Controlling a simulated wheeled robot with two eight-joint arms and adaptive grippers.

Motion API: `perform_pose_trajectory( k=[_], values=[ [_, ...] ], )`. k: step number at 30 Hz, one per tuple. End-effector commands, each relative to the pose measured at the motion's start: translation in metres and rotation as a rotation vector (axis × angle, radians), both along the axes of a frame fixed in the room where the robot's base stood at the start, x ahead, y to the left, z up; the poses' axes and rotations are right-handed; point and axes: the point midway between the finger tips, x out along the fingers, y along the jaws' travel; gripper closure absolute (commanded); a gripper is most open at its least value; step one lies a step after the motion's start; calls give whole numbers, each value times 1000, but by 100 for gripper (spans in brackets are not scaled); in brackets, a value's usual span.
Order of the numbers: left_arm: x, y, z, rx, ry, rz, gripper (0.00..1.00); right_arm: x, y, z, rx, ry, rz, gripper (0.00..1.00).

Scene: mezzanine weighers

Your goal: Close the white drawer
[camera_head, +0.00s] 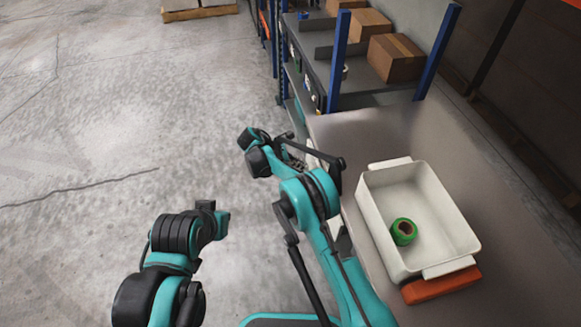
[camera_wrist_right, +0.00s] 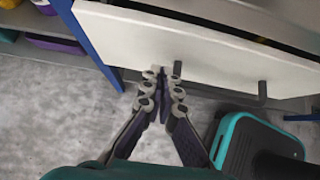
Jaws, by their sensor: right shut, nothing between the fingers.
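The white drawer (camera_wrist_right: 200,45) fills the upper part of the right wrist view. It stands open, with a dark gap behind its front's top edge. A dark handle (camera_wrist_right: 262,92) sticks out from its front. My right gripper (camera_wrist_right: 164,72) is shut and empty, its fingertips at the drawer front by the left handle end; I cannot tell whether they touch. In the head view my right gripper (camera_head: 298,160) is beside the table's left edge, partly hidden by my arm, which also hides most of the drawer. My left arm shows at lower left, its fingers out of sight.
The grey table (camera_head: 375,135) holds a white bin (camera_head: 368,205) with a green roll (camera_head: 403,231) inside, and an orange-red object (camera_head: 440,286) beside it. A blue-post shelf (camera_head: 338,60) with cardboard boxes (camera_head: 395,58) stands behind.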

Motion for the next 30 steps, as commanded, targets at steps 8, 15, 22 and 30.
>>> perform_pose_trajectory(
  k=[8,15,22,30],
  values=[
    [0,0,-7,0,0,0,100,4,-15,1,0,1,1,100],
    [0,0,-7,0,0,0,100,4,-15,1,0,1,1,100],
    [0,0,-6,0,0,0,100,10,-34,1,0,-1,-2,100],
    [0,0,-6,0,0,0,100,18,-65,1,-1,-1,1,100]
  ],
)
